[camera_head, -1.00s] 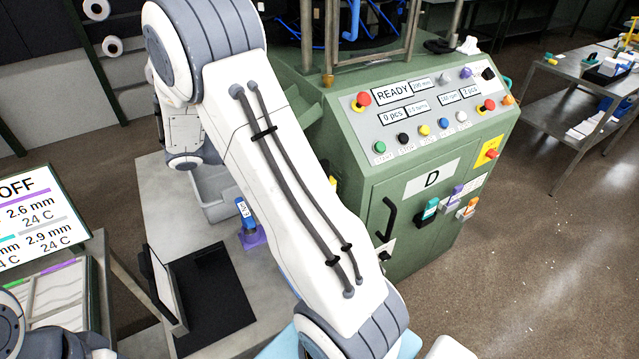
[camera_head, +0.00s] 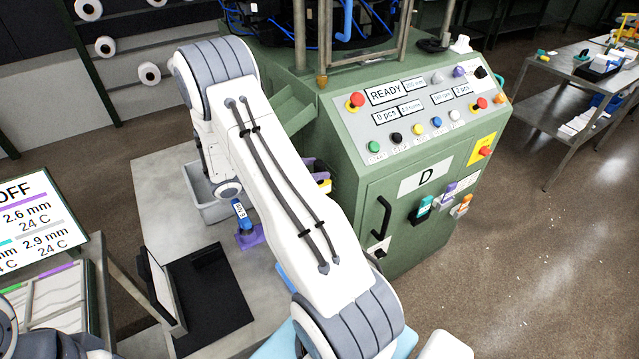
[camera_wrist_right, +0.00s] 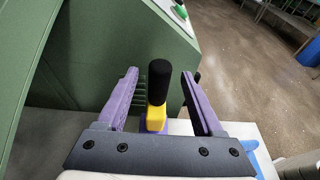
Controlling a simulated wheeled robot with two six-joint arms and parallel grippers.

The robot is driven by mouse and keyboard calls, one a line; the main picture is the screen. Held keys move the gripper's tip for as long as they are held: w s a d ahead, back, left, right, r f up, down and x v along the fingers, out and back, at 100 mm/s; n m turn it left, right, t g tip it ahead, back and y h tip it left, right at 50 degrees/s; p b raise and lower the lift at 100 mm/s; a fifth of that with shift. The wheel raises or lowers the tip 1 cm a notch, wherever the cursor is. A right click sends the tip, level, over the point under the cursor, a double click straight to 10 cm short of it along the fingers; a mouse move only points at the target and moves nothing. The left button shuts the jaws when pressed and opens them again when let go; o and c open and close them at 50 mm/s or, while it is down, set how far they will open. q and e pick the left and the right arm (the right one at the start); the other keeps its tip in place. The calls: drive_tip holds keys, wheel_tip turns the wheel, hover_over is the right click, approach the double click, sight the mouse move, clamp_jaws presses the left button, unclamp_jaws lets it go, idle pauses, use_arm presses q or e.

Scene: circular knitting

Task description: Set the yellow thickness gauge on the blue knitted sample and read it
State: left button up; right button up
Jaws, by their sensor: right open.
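The yellow thickness gauge (camera_wrist_right: 157,122) stands upright in the right wrist view, its black grip (camera_wrist_right: 159,80) between my right gripper's two purple fingers (camera_wrist_right: 160,76). The fingers are open, with gaps on both sides of the grip. In the head view, a purple fingertip of my right gripper (camera_head: 318,168) shows past my forearm beside the gauge's yellow part (camera_head: 325,184); the rest is hidden. A blue strip (camera_head: 287,277) lies partly under my forearm, and it may be the blue piece in the right wrist view (camera_wrist_right: 250,148). I cannot tell whether it is the knitted sample. My left gripper is out of view.
The green machine (camera_head: 335,150) stands close behind the gauge. A blue device (camera_head: 241,214) on a purple stand (camera_head: 249,238), a grey bin (camera_head: 205,207) and a black tray (camera_head: 212,295) share the grey table (camera_head: 150,190). A screen (camera_head: 30,220) stands left.

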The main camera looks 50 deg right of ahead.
drive_tip(key=shift+x, duration=1.05)
clamp_jaws()
idle(0.6)
